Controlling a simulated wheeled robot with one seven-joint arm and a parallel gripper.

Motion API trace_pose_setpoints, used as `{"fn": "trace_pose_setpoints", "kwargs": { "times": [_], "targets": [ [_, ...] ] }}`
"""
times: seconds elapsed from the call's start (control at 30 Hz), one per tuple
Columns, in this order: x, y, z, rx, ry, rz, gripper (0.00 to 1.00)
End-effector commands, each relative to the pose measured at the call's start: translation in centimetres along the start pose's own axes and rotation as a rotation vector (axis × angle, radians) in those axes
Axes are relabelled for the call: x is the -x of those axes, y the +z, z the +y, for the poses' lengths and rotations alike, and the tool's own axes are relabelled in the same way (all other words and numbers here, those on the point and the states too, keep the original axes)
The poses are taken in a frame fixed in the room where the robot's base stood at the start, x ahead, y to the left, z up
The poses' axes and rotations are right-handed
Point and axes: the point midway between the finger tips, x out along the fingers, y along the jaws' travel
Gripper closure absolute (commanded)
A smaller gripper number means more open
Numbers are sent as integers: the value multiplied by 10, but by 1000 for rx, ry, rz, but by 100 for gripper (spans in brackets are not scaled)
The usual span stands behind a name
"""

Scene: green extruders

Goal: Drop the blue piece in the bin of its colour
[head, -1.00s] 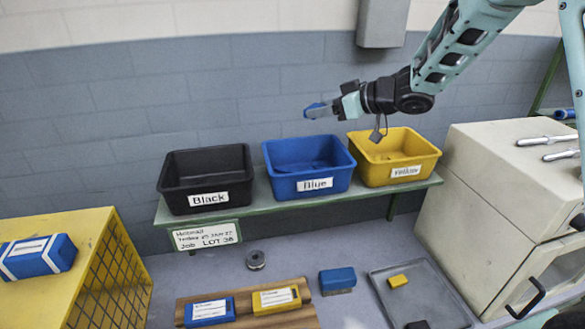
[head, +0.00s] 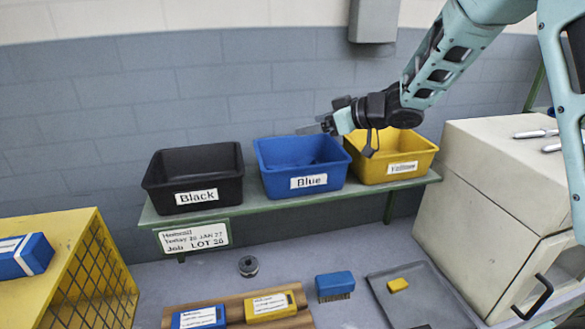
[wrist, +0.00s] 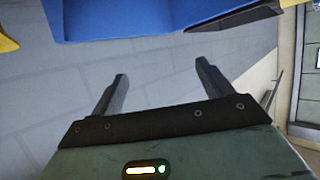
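My gripper (head: 318,127) is over the back right part of the blue bin (head: 308,183), which is labelled "Blue". In the wrist view my gripper (wrist: 160,82) has its two dark fingers spread wide, with nothing between them. The blue bin also shows at the top of the wrist view (wrist: 130,22). The small blue piece does not show between the fingers. I cannot make it out clearly inside the blue bin.
A black bin (head: 195,198) stands left of the blue one on the green shelf (head: 285,207). A yellow bin (head: 400,172) stands right, close under my arm. Below are a blue brush (head: 335,284), a grey tray (head: 425,300) with a yellow piece (head: 398,285), and a metal ring (head: 248,266).

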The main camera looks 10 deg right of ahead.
Motion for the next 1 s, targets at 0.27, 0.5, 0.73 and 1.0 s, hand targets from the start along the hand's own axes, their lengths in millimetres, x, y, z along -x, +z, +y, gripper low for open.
{"fn": "trace_pose_setpoints", "kwargs": {
  "times": [0.27, 0.5, 0.73, 1.0],
  "targets": [
    [4, 0, 0, 0, 1, 0, 21],
    [42, 2, 2, 1, 5, 1, 21],
    [97, 2, 1, 2, 6, 2, 21],
    [151, 1, 0, 1, 3, 1, 21]
  ]
}}
